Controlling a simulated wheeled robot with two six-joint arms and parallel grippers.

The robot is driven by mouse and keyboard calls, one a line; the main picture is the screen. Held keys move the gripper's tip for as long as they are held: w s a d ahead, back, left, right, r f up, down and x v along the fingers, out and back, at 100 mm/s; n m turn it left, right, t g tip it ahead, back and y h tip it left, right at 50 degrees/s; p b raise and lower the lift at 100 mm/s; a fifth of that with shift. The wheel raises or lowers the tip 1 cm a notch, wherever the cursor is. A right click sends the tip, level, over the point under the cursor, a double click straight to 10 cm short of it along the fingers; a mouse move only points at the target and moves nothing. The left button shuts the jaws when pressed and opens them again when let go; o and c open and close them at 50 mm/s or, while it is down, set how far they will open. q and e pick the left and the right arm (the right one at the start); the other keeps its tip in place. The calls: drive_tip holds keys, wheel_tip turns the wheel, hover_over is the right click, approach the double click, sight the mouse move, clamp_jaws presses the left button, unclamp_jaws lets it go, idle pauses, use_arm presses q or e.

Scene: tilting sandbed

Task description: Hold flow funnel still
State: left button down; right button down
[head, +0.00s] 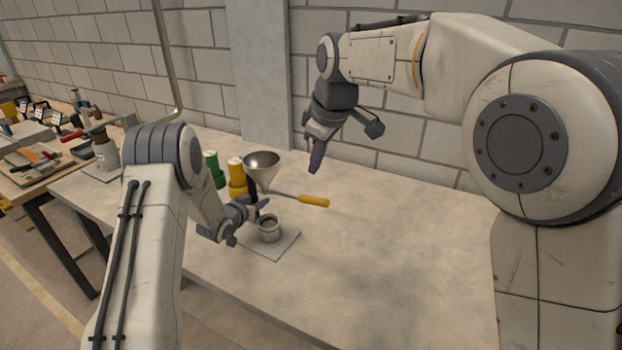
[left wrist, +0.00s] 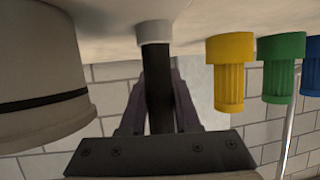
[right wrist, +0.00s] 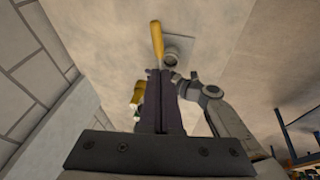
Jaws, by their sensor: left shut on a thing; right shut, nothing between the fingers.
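The flow funnel, a silver cone (head: 263,162), sits above the bench in the head view. A thin rod with a yellow handle (head: 313,201) runs to the right from under it. A dark upright stem (head: 252,189) shows just below the cone. My left gripper (head: 250,208) is shut on this stem, which stands between its fingers in the left wrist view (left wrist: 158,90) with a white collar at its bench end. My right gripper (head: 317,160) is shut and empty, above and right of the funnel. In the right wrist view its fingers hide the cone.
A small grey cup (head: 270,230) stands on a flat plate (head: 284,244) beside my left gripper. Yellow (head: 237,180) and green (head: 213,169) ribbed pieces stand behind; a blue one (left wrist: 313,65) shows in the left wrist view. The bench's right side is clear. A wall stands behind.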

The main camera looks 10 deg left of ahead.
drive_tip(key=v, duration=0.3)
drive_tip(key=shift+d+r, duration=0.2)
drive_tip(key=shift+r, duration=0.1)
